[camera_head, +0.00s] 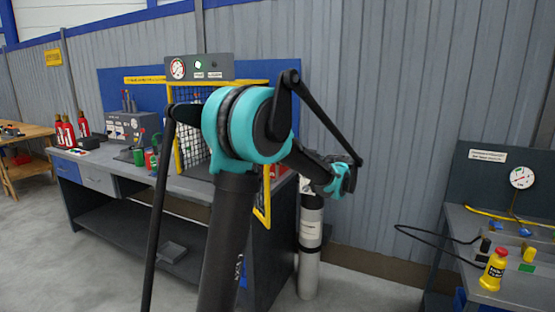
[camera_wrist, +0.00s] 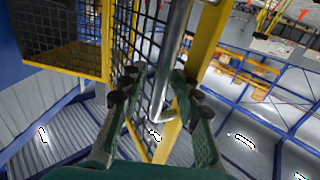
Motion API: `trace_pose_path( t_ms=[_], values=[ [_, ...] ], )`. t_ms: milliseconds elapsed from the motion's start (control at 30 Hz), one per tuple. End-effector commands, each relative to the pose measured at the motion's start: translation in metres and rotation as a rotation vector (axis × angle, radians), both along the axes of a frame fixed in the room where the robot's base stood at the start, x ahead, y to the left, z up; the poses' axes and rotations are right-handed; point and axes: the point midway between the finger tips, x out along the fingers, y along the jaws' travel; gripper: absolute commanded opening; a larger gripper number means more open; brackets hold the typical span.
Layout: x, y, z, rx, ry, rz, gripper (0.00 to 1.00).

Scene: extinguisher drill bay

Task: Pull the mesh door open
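The mesh door has a yellow frame and dark wire mesh; in the wrist view (camera_wrist: 205,42) it is close up and steeply angled. In the head view its yellow lower corner (camera_head: 262,213) shows past the bench front, so it appears swung outward; my arm hides most of it. A silver bar handle (camera_wrist: 172,60) runs along the door. My gripper (camera_wrist: 152,80) is open, with one finger on each side of the handle and mesh edge. Contact with the handle is not clear. In the head view my fingers cannot be made out.
The cage stands on a grey workbench (camera_head: 187,184) under a gauge box (camera_head: 199,67). Red extinguishers (camera_head: 65,131) stand at the bench's left. A grey cylinder (camera_head: 310,245) stands beside the bench.

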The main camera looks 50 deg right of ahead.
Motion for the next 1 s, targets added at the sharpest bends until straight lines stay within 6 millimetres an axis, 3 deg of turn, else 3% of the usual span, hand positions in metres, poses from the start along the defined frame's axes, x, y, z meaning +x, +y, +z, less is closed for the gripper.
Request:
trace_pose_path(
  t_ms=[367, 800, 1000],
  values=[
    [-0.011, -0.002, -0.001, 0.0, 0.001, -0.002, 0.32],
    [-0.093, -0.016, -0.001, 0.0, 0.001, -0.004, 0.32],
    [-0.114, -0.019, -0.001, 0.0, 0.001, -0.001, 0.32]
  ],
)
